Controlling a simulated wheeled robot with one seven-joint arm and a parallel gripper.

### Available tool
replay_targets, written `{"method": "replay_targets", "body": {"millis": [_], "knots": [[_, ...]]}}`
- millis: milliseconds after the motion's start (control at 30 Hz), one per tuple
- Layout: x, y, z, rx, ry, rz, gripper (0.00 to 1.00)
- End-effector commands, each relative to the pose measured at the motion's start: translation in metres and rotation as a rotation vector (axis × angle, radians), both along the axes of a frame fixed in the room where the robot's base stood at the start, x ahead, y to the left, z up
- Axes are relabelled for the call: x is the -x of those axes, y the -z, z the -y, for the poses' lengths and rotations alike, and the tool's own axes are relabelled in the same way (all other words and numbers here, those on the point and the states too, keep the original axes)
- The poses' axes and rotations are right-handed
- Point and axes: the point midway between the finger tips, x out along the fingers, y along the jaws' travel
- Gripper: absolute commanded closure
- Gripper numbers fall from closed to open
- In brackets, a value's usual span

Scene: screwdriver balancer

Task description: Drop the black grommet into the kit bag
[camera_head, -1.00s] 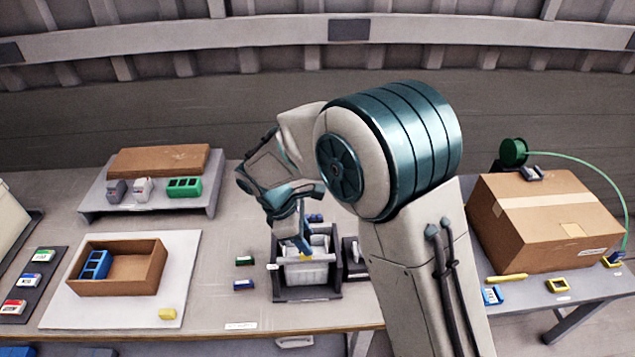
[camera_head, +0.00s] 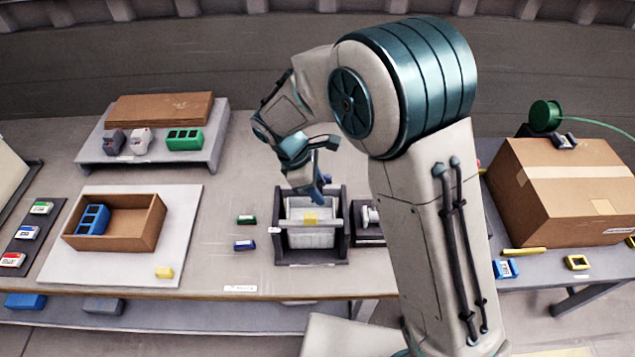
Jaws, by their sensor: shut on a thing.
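The kit bag (camera_head: 311,236) is a pale, translucent bag with a yellow label, standing upright in a dark holder (camera_head: 279,238) on the workbench. My gripper (camera_head: 318,193) points down just above the back part of the bag's mouth, its tips close to the holder's rear edge. It is shut. The black grommet cannot be made out at the fingertips; it is hidden or too small to see there.
A dark fixture (camera_head: 369,236) stands right of the holder. Small green (camera_head: 246,220) and blue (camera_head: 244,245) parts lie left of it. An open brown box (camera_head: 148,222) sits on a white mat at left. A large carton (camera_head: 565,200) stands at right.

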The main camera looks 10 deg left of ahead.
Motion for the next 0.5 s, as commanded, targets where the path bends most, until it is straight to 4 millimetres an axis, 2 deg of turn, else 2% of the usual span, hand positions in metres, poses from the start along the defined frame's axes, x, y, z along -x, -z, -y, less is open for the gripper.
{"method": "replay_targets", "body": {"millis": [100, 333, 367, 400, 433, 500], "knots": [[0.0001, 0.0086, 0.0001, 0.000, 0.000, 0.000, 0.82], [0.0000, 0.0079, 0.0001, 0.000, 0.000, 0.000, 0.82], [0.0000, 0.0079, 0.0001, 0.000, 0.000, 0.000, 0.58], [0.0000, 0.0079, 0.0001, 0.000, 0.000, 0.000, 0.47], [0.0000, 0.0078, 0.0001, 0.000, 0.000, 0.000, 0.38], [0.0000, 0.0078, 0.0001, 0.000, 0.000, 0.000, 0.35]]}}
